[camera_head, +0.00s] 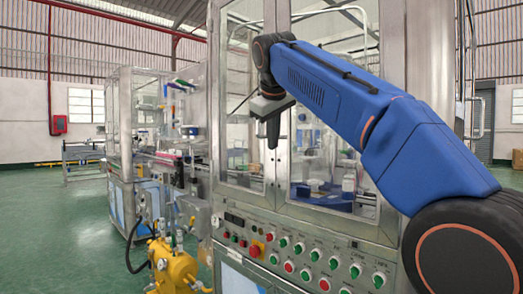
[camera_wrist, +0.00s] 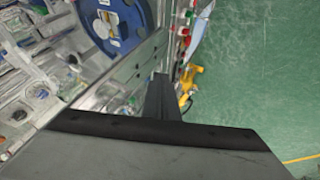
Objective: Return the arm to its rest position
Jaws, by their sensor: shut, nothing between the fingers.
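My gripper (camera_head: 272,132) hangs at the end of my blue arm in the head view, pointing down in front of the machine's glass doors. Its dark fingers are together, with nothing between them. In the wrist view the gripper (camera_wrist: 160,82) also shows as one narrow dark shape, above the edge between the machine and the floor. My arm reaches from the lower right up to the upper middle, then bends down at the wrist.
The machine cabinet (camera_head: 385,235) stands close, with a control panel (camera_head: 290,255) of several green and red knobs. A yellow pump unit (camera_head: 172,268) stands at lower left. Inside is a blue round fixture (camera_wrist: 132,20). Green floor (camera_wrist: 255,75) is free beside the machine.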

